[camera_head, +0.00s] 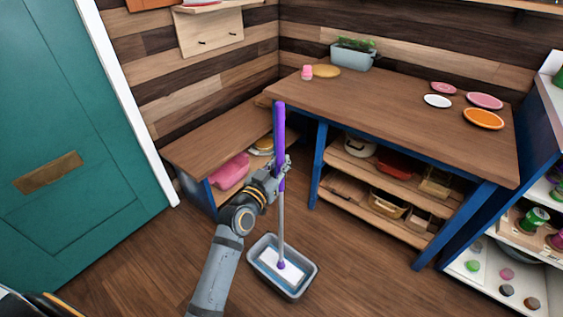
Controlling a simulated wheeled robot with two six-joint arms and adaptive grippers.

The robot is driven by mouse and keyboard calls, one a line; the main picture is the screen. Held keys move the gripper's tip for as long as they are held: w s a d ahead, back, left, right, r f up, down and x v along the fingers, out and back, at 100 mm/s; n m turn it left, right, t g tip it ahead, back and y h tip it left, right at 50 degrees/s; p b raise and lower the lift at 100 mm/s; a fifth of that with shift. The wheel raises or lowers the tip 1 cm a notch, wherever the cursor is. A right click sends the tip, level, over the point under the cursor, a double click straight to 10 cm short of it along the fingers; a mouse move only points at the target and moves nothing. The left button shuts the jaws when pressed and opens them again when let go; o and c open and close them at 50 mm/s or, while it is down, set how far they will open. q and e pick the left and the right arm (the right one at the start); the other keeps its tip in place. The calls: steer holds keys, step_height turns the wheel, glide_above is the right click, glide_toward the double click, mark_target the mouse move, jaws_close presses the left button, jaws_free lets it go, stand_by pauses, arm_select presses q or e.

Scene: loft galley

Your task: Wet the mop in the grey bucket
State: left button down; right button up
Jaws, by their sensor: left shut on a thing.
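The mop (281,214) has a purple upper handle, a grey lower pole and a flat white head with a purple joint. It stands nearly upright in the middle of the head view. Its head lies inside the rectangular grey bucket (256,280), which sits on the floor below. Whether the head touches the bucket's bottom or any water is hard to tell. My left gripper (281,174) is shut on the mop at the lower part of the purple handle, and the fingers partly hide it. My right gripper does not show.
A wooden table with blue legs (380,105) stands behind and right of the bucket, holding plates and a planter (354,55). A low bench (212,142) stands behind my arm. A teal door (70,140) is at left, shelves (515,270) at right. Floor around the bucket is clear.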

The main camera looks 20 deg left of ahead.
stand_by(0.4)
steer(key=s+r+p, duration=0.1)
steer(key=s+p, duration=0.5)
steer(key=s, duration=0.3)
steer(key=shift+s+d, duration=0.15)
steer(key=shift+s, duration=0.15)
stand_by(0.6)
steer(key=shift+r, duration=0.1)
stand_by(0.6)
